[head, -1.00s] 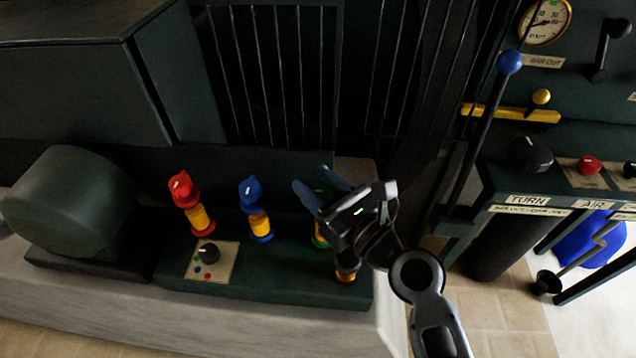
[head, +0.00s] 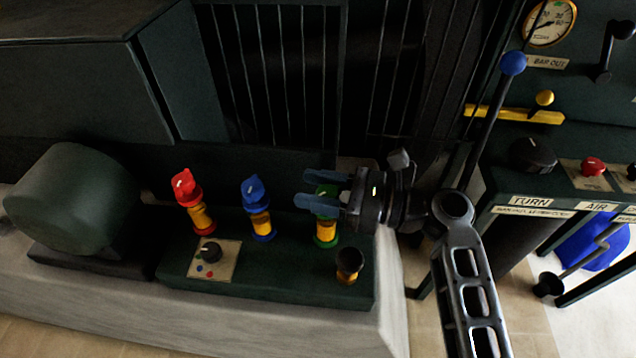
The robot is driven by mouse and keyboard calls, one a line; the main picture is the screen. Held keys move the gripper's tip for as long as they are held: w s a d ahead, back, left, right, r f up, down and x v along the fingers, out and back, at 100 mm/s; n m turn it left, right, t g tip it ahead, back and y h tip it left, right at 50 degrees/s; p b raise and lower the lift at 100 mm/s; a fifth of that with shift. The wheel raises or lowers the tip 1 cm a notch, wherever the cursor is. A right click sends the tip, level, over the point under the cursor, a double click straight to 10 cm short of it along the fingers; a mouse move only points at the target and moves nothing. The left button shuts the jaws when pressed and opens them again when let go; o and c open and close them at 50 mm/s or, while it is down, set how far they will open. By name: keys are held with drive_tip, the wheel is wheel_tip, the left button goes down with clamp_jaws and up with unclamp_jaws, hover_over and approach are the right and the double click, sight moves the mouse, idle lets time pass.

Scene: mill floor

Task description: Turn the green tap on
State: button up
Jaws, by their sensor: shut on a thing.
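The green tap (head: 326,228) stands on the dark green block, third in a row after a red tap (head: 190,198) and a blue tap (head: 256,205). It has a yellow body and a green base ring. My gripper (head: 322,194) comes in from the right, its blue fingers on either side of the green tap's head. The gripper is shut on that head. The fingers hide part of the head, and its white mark shows only in part.
A small brass cup-like fitting (head: 348,266) stands in front of the green tap. A black knob on a plate (head: 210,254) sits at the left. A blue-balled lever (head: 497,110) and a control panel (head: 590,110) stand to the right. Dark bars rise behind.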

sight(335, 189)
drive_tip(key=n+g, duration=0.2)
drive_tip(key=g, duration=0.1)
drive_tip(key=n+g, duration=0.2)
drive_tip(key=g, duration=0.1)
drive_tip(key=n+g, duration=0.1)
drive_tip(key=g, duration=0.2)
drive_tip(key=shift+s+n+p, duration=0.35)
drive_tip(key=shift+n, duration=0.05)
drive_tip(key=shift+s+d+f+n+g+h+b, duration=0.1)
drive_tip(key=shift+s+n+g+h+b, duration=0.1)
drive_tip(key=shift+n+g+h, duration=0.7)
drive_tip(key=shift+s+d+r+n+g+h+b, duration=0.15)
drive_tip(key=shift+n+g+h, duration=0.35)
drive_tip(key=shift+g, duration=0.65)
drive_tip(key=shift+s+a+f+n+g+h+b, duration=0.1)
drive_tip(key=shift+f+n+g+h+b, duration=0.1)
drive_tip(key=shift+n+g+h, duration=0.6)
drive_tip(key=shift+n+g, duration=0.4)
drive_tip(key=shift+g, duration=0.25)
drive_tip(key=o, duration=1)
drive_tip(key=shift+c, duration=0.2)
drive_tip(key=shift+d, duration=0.1)
drive_tip(key=b+v, duration=0.4)
drive_tip(key=v, duration=0.1)
drive_tip(key=shift+w+d+f, duration=0.15)
drive_tip(key=shift+w+d, duration=0.1)
drive_tip(key=shift+w, duration=0.05)
drive_tip(key=shift+r+b+v, duration=0.2)
drive_tip(key=shift+b+v, duration=0.5)
drive_tip(key=shift+v, duration=0.25)
